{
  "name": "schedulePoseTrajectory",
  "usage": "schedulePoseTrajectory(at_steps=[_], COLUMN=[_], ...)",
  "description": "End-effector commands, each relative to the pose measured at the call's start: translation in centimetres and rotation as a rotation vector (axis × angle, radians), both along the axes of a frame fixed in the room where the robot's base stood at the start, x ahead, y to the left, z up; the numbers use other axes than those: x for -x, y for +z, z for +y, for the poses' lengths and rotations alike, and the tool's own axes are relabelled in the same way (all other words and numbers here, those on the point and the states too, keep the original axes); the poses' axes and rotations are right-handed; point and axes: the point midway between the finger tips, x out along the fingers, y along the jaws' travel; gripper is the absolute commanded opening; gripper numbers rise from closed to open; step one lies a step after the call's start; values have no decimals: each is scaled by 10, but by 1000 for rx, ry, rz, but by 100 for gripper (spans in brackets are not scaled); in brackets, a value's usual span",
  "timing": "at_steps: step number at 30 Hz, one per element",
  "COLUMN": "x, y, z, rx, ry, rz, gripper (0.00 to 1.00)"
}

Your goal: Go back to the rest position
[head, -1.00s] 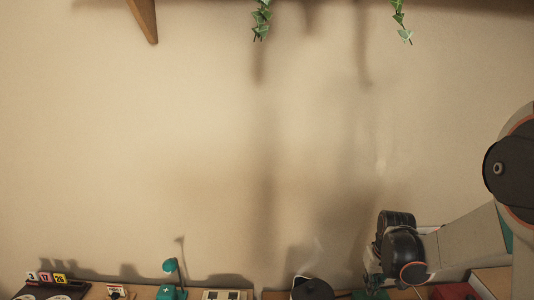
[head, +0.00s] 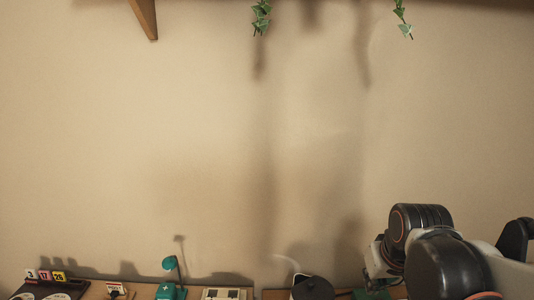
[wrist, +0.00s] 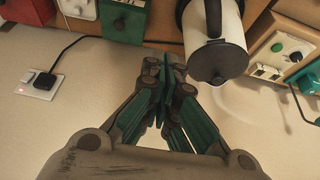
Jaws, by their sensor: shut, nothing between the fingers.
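My gripper (wrist: 165,72) shows in the middle of the wrist view, its green-padded fingers shut with nothing between them. In the head view my arm comes in from the lower right, and the fingers are hidden below the picture's edge or behind the arm. A white kettle with a dark lid (wrist: 215,60) stands just right of the fingertips in the wrist view, apart from them as far as I can tell. Its dark top (head: 313,289) also shows at the bottom of the head view.
A green box (wrist: 122,20) and a switch box with a green button (wrist: 277,47) flank the kettle. A black plug and cable (wrist: 45,80) are at the left.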

Motion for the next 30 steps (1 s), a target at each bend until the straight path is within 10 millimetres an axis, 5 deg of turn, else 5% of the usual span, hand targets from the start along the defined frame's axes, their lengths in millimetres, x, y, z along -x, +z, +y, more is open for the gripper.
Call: schedulePoseTrajectory(at_steps=[15, 30], x=[92, 110], y=[17, 14], z=[30, 35], rx=[-11, -17], ry=[9, 10], rz=[-151, -190], gripper=[0, 0])
